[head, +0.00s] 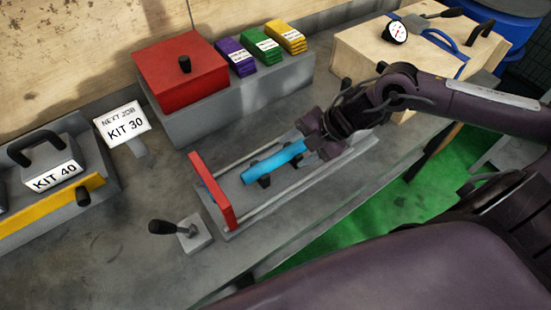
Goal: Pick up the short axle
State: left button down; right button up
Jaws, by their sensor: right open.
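A blue cylindrical rod (272,163), which looks like the short axle, lies at a slant on dark supports in a grey railed fixture (233,186). A red end plate (211,190) stands at the fixture's left end. My right gripper (316,139) reaches in from the right, at the rod's right end. Its jaws are open, with the fingers on either side of that end; whether they touch it I cannot tell. The gripper hides the rod's far end and part of the fixture. My left gripper is not in view.
A lever with a black knob (164,227) stands in front of the fixture. Behind are a red box (181,73) and purple, green and yellow blocks (264,49). A KIT 30 sign (122,123) and KIT 40 box (53,177) are left. A wooden case with a gauge (365,62) stands right.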

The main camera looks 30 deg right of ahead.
aim_at(280, 157)
jog(key=shift+x, duration=0.9)
jog(key=shift+w+p+x, duration=0.1)
jog(key=shift+p+x, duration=0.2)
jog(key=shift+x, duration=0.75)
jog(key=shift+w+p+x, duration=0.15)
jog(key=shift+p+x, duration=0.15)
jog(key=shift+x, duration=0.75)
jog(key=shift+s+d, duration=0.1)
jog(key=shift+d, duration=0.05)
grip_shut()
jog(key=shift+r, duration=0.1)
